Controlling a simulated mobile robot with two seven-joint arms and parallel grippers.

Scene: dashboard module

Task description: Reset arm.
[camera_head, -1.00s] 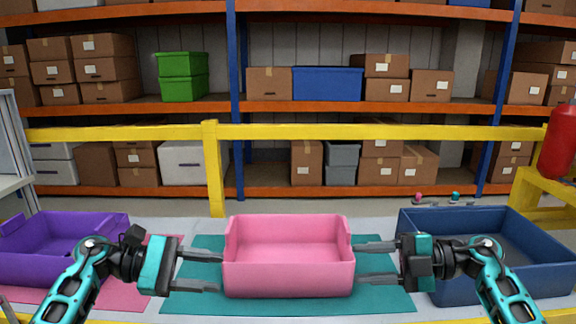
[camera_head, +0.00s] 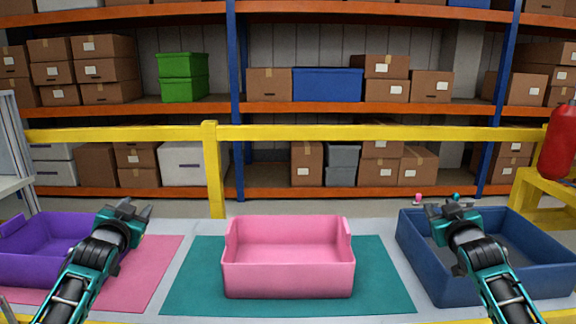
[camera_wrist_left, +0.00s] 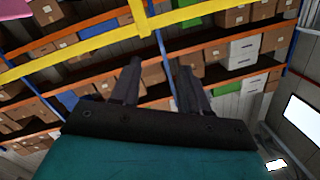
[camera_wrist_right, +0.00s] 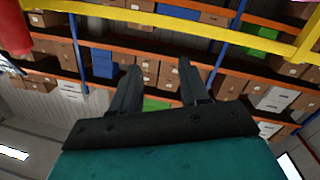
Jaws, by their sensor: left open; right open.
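My left gripper (camera_head: 136,210) is raised in front of the purple bin at the left. Its two fingers (camera_wrist_left: 157,82) stand apart with nothing between them in the left wrist view. My right gripper (camera_head: 447,209) is raised in front of the blue bin at the right. Its fingers (camera_wrist_right: 158,82) are also apart and empty in the right wrist view. Both arms are clear of the pink bin (camera_head: 288,272), which sits upright and empty on the teal mat (camera_head: 190,285).
The purple bin (camera_head: 30,262) stands on a pink mat (camera_head: 150,265) at the left. The dark blue bin (camera_head: 540,275) stands at the right. A yellow rail (camera_head: 380,132) and shelves with boxes are behind the table.

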